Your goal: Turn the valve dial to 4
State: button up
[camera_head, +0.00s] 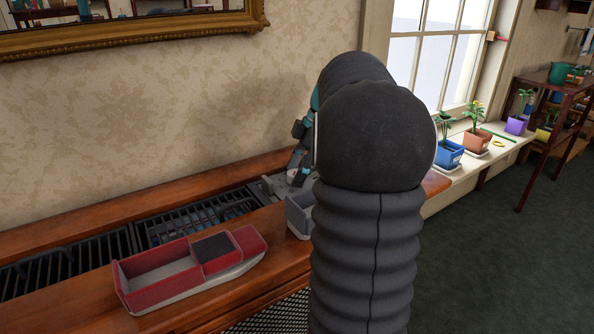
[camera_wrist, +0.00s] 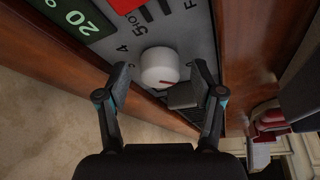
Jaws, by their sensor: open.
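The valve dial (camera_wrist: 160,68) is a round white knob on a grey plate (camera_wrist: 196,35) in the wrist view. A red mark shows on its lower right face. A printed 4 (camera_wrist: 122,48) stands on the plate at the dial's upper left; the other markings are partly cut off or hard to read. My gripper (camera_wrist: 161,72) is open, with one finger on each side of the dial; I cannot tell whether either finger touches it. In the head view my gripper (camera_head: 297,160) reaches down at the plate, and my arm hides much of that area.
A green panel reading 20 (camera_wrist: 78,18) lies beside the plate. Potted plants (camera_head: 449,152) line the windowsill.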

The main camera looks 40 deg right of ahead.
jog(key=c, duration=1.1)
